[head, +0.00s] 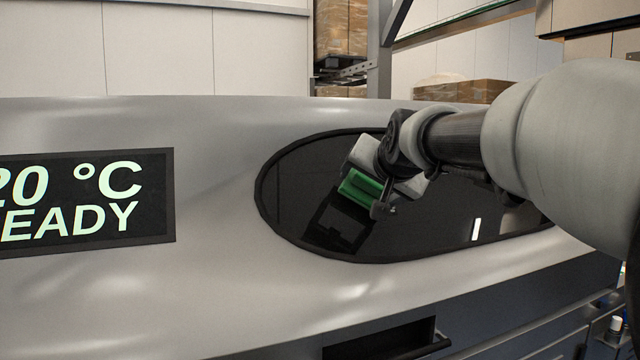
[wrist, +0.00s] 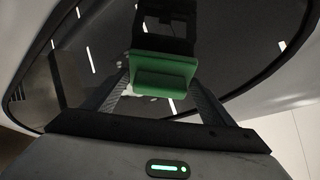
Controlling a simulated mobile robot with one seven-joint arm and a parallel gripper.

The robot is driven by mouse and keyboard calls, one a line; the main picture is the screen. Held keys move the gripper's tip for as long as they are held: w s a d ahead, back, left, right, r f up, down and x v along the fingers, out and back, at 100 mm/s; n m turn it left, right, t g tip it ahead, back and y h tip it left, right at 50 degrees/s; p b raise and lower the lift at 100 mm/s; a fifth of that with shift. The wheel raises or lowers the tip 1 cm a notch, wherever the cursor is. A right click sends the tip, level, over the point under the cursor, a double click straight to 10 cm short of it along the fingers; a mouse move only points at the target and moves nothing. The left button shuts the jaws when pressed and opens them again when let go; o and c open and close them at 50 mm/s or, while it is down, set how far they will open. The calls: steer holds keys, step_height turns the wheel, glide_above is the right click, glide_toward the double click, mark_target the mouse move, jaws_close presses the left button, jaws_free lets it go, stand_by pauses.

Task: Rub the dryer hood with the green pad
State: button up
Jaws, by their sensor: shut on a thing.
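The dryer hood (head: 225,215) is a large, curved, light grey metal body that fills most of the head view. A dark, glossy oval window (head: 300,200) is set in it, and the window also shows in the wrist view (wrist: 75,70). My gripper (head: 378,198) is in front of the window and is shut on the green pad (head: 360,187). In the wrist view the pad (wrist: 163,72) sits between the two fingers, its green face turned partly to the camera. I cannot tell whether the pad touches the window or is just off it.
A black display (head: 85,195) on the left of the hood reads "20 °C READY", cut off at the edge. A dark recess with a handle (head: 385,340) is below the hood. Shelving with cardboard boxes (head: 341,30) stands behind. My arm covers the right side.

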steer(key=shift+w+a+f, duration=0.2)
steer(key=shift+w+f, duration=0.35)
stand_by(0.6)
steer(key=shift+d, duration=0.1)
